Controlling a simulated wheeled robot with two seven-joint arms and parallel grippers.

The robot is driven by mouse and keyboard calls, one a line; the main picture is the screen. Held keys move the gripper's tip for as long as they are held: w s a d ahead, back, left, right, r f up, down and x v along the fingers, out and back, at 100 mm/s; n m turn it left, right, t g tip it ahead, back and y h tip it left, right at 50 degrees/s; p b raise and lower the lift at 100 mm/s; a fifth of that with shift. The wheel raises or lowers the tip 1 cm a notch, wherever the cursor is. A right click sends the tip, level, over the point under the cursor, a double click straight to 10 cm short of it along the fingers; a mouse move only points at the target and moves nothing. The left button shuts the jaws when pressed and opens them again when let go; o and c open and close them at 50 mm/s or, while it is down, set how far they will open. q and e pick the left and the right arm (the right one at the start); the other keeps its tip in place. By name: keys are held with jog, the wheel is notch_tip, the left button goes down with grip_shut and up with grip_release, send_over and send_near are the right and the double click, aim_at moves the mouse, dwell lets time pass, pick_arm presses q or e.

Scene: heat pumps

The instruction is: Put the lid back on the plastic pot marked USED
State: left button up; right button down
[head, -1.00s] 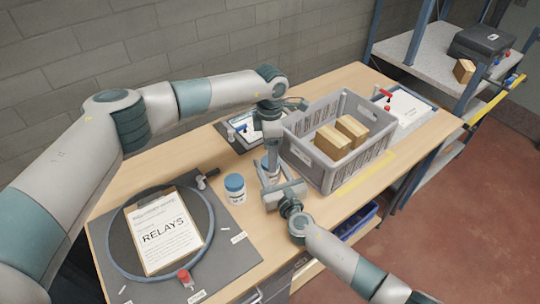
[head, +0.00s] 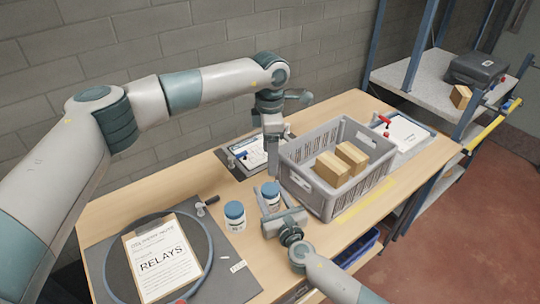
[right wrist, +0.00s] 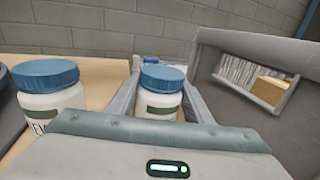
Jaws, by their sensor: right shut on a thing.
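A white plastic pot with a blue lid (head: 270,189) stands on the bench beside the grey crate. My right gripper (head: 272,208) is shut on this pot from the front. In the right wrist view the pot (right wrist: 161,108) is between the fingers, its blue lid (right wrist: 162,77) on top, looking level. Its label is mostly hidden, so I cannot read its marking. A second white pot (head: 235,221) with a blue lid stands to its left; its label is partly cut off in the wrist view. My left gripper (head: 272,172) points down above the held pot, apart from its lid; its finger opening is unclear.
The grey crate (head: 322,197) with cardboard boxes stands close to the right. A clipboard marked RELAYS (head: 162,256) lies on a dark mat at the left front. A tablet-like board (head: 255,152) lies behind the pots. A white-topped tray (head: 405,134) is beyond the crate.

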jog(key=c, duration=0.8)
grip_release()
jog(key=shift+s, duration=0.1)
jog(key=b+v, duration=0.1)
jog(key=v, duration=1.5)
jog(key=shift+d+f+b, duration=0.1)
jog(key=shift+d+b, duration=0.05)
jog(key=shift+b, duration=0.2)
jog(key=shift+s+d, duration=0.15)
jog(key=shift+s, duration=0.4)
